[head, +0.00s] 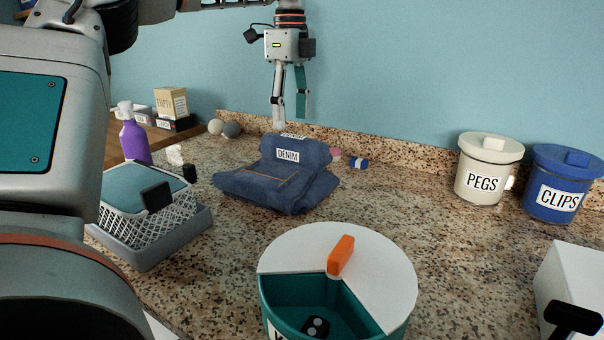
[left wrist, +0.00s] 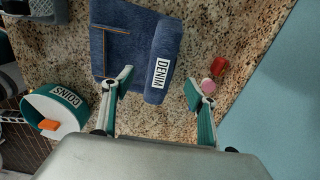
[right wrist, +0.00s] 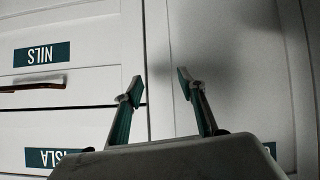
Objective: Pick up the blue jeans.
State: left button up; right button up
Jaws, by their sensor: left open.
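The blue jeans (head: 272,183) lie folded on the speckled counter, with a rolled part at the back bearing a white DENIM label. My left gripper (head: 290,113) is open and empty, pointing down above and behind the jeans, near the wall. In the left wrist view the jeans (left wrist: 130,45) lie beyond the fingertips, and the rolled part with the label reaches between the lines of the two fingers of the left gripper (left wrist: 160,82). My right gripper (right wrist: 158,82) is open and empty in the right wrist view, facing white drawer fronts. It does not show in the head view.
A round teal bin (head: 290,305) with a white lid stands in front of the jeans. A lidded basket (head: 140,215) is at left. PEGS (head: 487,180) and CLIPS (head: 555,195) jars stand at right. Small pink and blue items (head: 358,163) lie beside the jeans. Counter (head: 410,190) is clear at centre right.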

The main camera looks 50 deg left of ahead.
aim_at(293, 136)
pick_arm(q)
jog(key=shift+s+f, duration=0.25)
jog(key=shift+f, duration=0.15)
jog(key=f, duration=0.4)
jog(key=f+b, duration=0.1)
jog(key=f, duration=0.1)
jog(key=shift+w+d+f, duration=0.15)
jog(key=shift+w+d, duration=0.05)
jog(key=shift+w, duration=0.2)
grip_shut()
